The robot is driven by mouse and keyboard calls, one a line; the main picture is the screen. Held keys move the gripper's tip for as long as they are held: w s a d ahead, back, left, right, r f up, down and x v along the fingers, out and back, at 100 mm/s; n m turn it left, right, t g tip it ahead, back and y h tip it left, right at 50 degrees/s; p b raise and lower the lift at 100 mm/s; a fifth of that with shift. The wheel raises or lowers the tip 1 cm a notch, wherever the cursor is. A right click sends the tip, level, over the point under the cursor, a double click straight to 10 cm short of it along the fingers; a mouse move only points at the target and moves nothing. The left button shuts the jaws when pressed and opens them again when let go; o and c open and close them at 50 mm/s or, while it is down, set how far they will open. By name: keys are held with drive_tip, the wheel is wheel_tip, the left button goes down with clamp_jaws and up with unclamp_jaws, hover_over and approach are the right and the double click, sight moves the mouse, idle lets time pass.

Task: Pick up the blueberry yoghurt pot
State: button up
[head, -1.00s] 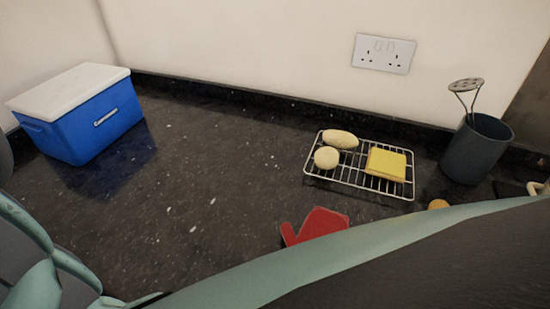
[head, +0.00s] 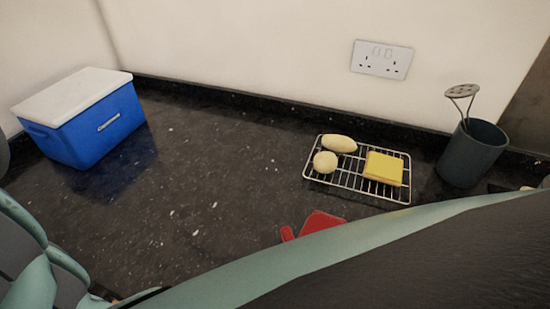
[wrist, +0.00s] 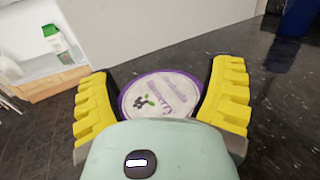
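The blueberry yoghurt pot (wrist: 160,97) shows in the wrist view as a pale round lid with a purple rim, dark berries and purple lettering. My gripper (wrist: 162,85) has its yellow, ribbed fingers on both sides of the pot, with the dark inner pads against the lid's edge. It looks shut on the pot. My palm hides the near part of the lid, and the pot's base is hidden, so I cannot tell whether it rests on the surface. In the head view my arm covers the lower right, and neither pot nor fingers show.
A blue cool box (head: 82,122) with a white lid stands at the left. A wire rack (head: 350,181) holds two pale oval items and a yellow block (head: 384,168). A dark utensil pot (head: 472,153) stands right. A red item (head: 318,222) is partly hidden. The middle counter is clear.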

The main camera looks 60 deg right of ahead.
drive_tip(key=shift+f, duration=0.2)
drive_tip(key=c, duration=0.8)
drive_tip(key=shift+c, duration=0.2)
drive_tip(key=shift+r, duration=0.1)
